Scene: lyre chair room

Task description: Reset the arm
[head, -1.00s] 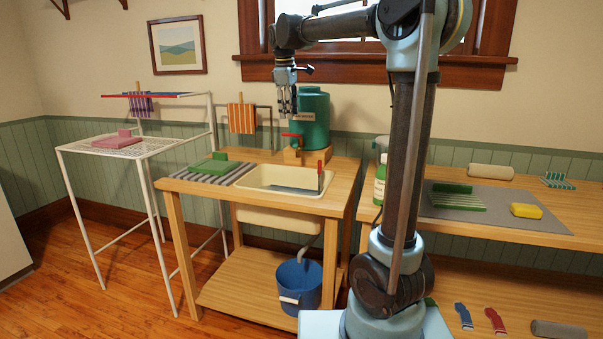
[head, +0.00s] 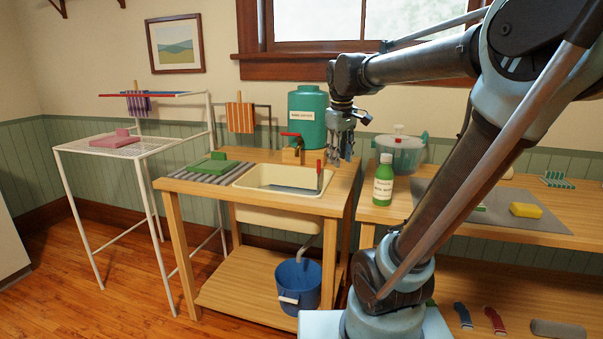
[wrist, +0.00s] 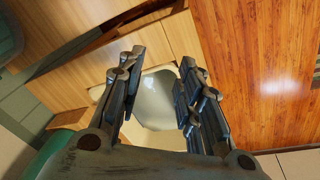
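My gripper (head: 341,147) hangs at the end of my bent arm, in the air near the right end of the sink stand. In the wrist view its two fingers (wrist: 160,90) are spread apart with nothing between them, and the pale sink basin (wrist: 158,98) shows below in the gap. In the head view the sink (head: 280,177) is set in the wooden stand (head: 230,197), to the left of and below the gripper. My arm crosses the right side of the head view and hides part of the right-hand table.
A green water tank (head: 308,115) stands behind the sink, left of my gripper. A green bottle (head: 383,182) and a lidded pot (head: 398,154) stand on the right-hand table (head: 398,208). A blue bucket (head: 299,283) is below. A white rack (head: 130,150) stands at left.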

